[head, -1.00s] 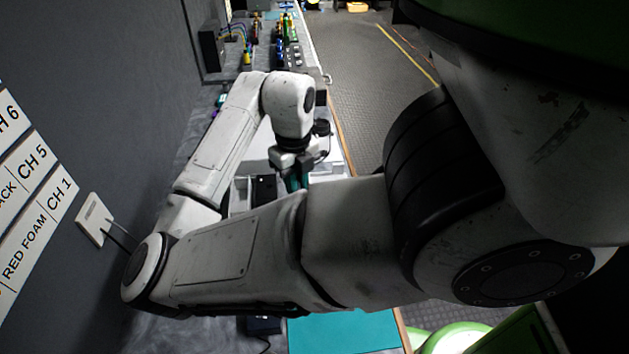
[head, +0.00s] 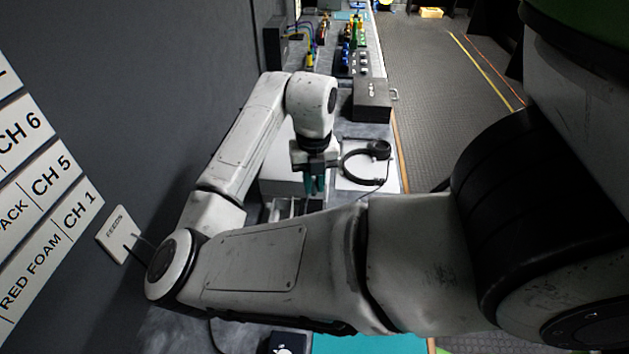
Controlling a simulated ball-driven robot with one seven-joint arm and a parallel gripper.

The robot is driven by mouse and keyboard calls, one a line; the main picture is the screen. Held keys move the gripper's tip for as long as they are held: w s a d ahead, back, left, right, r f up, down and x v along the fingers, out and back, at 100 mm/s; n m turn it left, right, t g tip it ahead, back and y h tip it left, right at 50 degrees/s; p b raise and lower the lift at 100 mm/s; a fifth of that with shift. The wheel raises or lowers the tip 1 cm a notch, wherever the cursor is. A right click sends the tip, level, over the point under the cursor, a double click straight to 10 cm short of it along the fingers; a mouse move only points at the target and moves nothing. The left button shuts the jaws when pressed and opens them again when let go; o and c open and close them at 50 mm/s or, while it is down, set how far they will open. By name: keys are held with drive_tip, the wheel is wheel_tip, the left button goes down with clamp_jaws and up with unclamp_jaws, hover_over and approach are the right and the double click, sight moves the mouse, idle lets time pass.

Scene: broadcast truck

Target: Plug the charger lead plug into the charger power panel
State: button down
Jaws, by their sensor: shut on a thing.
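My gripper (head: 314,186) points down over the bench, beyond my forearm, with its teal fingers close together. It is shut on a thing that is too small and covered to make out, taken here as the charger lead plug. I cannot clearly identify the charger power panel. A small black box (head: 284,344) with white marks on top shows at the bottom edge, partly cut off, well apart from the gripper. A thin dark cable (head: 212,338) runs down beside it. My arm hides much of the bench between them.
Headphones (head: 365,160) lie on a white sheet right of my gripper. A light box (head: 282,178) and an open divided tray (head: 285,208) are close by. A black case (head: 371,100) stands beyond. A FEEDS plate (head: 120,236) is on the left wall. A teal mat (head: 370,344) lies in front.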

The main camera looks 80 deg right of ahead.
sight(314, 192)
drive_tip(key=shift+f+b, duration=2.4)
drive_tip(key=shift+f, duration=0.55)
drive_tip(key=shift+f+b, duration=1.2)
drive_tip(key=c, duration=1)
unclamp_jaws()
drive_tip(key=shift+r, duration=0.1)
wheel_tip(314, 192, up, 11)
drive_tip(key=shift+f, duration=0.1)
